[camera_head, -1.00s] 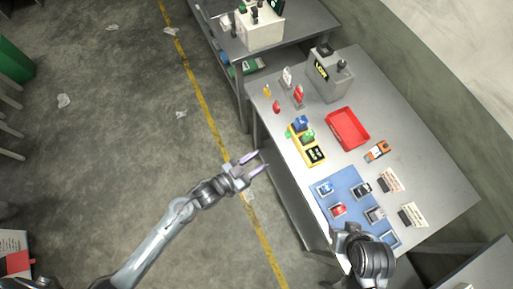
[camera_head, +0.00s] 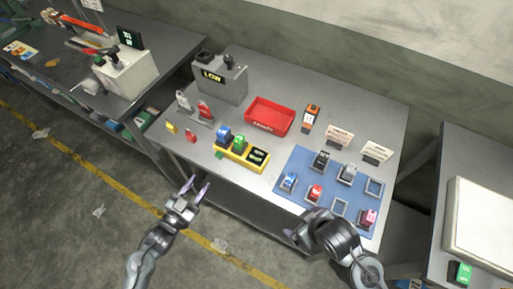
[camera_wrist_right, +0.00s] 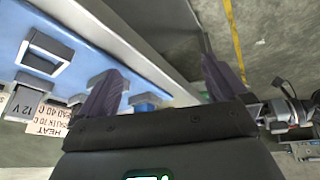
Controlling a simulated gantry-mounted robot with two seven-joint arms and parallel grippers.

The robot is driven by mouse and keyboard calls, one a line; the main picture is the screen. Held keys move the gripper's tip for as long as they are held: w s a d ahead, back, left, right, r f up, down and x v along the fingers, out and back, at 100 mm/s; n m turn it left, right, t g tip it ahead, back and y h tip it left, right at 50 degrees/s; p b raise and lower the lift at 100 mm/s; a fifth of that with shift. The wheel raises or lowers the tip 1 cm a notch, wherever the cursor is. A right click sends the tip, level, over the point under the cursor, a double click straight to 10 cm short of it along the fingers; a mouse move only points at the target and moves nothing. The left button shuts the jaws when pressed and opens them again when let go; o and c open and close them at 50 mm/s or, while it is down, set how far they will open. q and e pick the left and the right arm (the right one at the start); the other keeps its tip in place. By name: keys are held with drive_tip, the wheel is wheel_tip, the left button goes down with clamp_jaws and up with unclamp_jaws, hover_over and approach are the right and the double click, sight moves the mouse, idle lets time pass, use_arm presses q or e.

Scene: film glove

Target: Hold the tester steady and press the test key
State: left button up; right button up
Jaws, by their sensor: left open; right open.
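A grey box (camera_head: 221,82) with a yellow "LOW" display and dark knobs on top stands at the back left of the bench. I cannot tell which of these is the tester, and no test key can be made out. My left gripper (camera_head: 196,188) is open and empty in front of the bench's front edge. My right gripper (camera_wrist_right: 165,85) is open with nothing between its fingers. In the head view its arm is over the front of the blue mat, its fingers mostly hidden.
The blue mat (camera_head: 299,160) holds several small blocks and square frames, some frames empty. A yellow holder (camera_head: 228,155) carries blue and green blocks. A red tray (camera_head: 270,117), cards and small tags also occupy the bench (camera_head: 370,95). Another bench with a white box (camera_head: 125,77) stands left.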

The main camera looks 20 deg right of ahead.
drive_tip(key=w+a+r+n+t+y, duration=0.25)
drive_tip(key=w+a+r+n, duration=0.35)
drive_tip(key=a+n, duration=0.35)
drive_tip(key=w+a+r+n+t+y, duration=0.2)
drive_tip(key=w+a+r+n+y, duration=0.25)
drive_tip(key=w+a+n, duration=0.5)
drive_tip(key=n+g+h, duration=0.4)
drive_tip(key=n+g, duration=0.2)
drive_tip(key=n, duration=1.6)
approach(255, 155)
drive_tip(key=shift+a, duration=0.4)
drive_tip(key=shift+w+d+f, duration=0.1)
drive_tip(key=shift+d+f, duration=0.05)
drive_tip(key=shift+f, duration=0.4)
drive_tip(key=x, duration=0.9)
drive_tip(key=shift+w+f, duration=0.15)
drive_tip(key=shift+f, duration=0.15)
